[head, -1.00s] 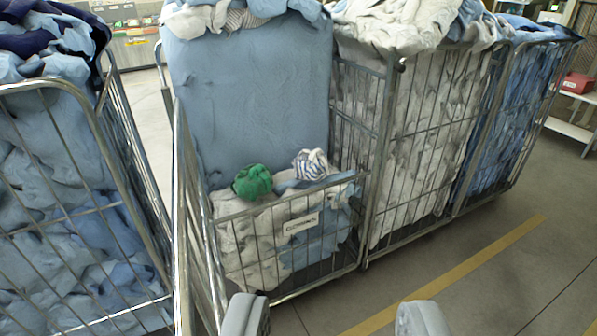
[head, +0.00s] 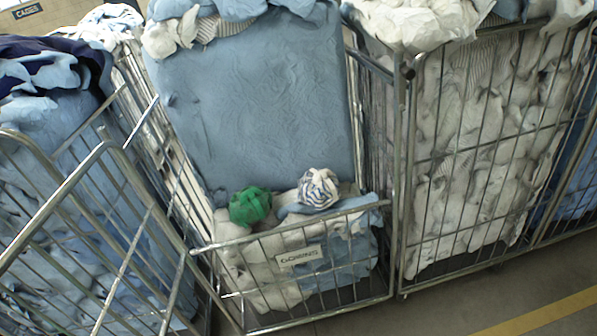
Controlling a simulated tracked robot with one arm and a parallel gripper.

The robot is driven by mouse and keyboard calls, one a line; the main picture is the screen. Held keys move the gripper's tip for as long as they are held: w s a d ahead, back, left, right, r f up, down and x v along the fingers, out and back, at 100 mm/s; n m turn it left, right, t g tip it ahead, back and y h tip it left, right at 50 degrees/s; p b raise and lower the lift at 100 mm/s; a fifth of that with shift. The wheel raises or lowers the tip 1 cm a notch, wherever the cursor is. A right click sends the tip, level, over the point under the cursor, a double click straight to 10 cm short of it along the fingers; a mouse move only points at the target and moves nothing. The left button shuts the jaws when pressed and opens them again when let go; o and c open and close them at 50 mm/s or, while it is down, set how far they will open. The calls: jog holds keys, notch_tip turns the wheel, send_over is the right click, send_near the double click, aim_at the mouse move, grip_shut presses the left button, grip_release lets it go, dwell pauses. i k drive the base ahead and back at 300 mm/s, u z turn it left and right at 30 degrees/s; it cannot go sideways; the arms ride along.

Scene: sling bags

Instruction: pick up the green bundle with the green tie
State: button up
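The green bundle (head: 250,206) is a round, knotted wad of cloth. It lies on white and light-blue laundry at the left of the low-fronted wire cage labelled GOWNS (head: 301,256). Its tie is too small to tell apart from the cloth. A white-and-blue striped bundle (head: 318,188) sits to its right, a small gap apart. My gripper is not in view, and nothing covers the green bundle's top.
A large light-blue padded panel (head: 255,105) stands directly behind the bundles. The cage's front top rail (head: 300,226) runs in front of them. Wire cages of blue laundry (head: 60,150) and white laundry (head: 490,160) flank it. Open floor (head: 430,312) shows at lower right.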

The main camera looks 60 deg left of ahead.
aim_at(252, 203)
jog(key=u, duration=0.2)
jog(key=i, duration=1.35)
jog(key=u, duration=1)
jog(key=i, duration=0.65)
jog(key=u, duration=0.35)
jog(key=k, duration=0.9)
jog(key=u, duration=0.2)
jog(key=i, duration=0.85)
jog(key=z, duration=0.1)
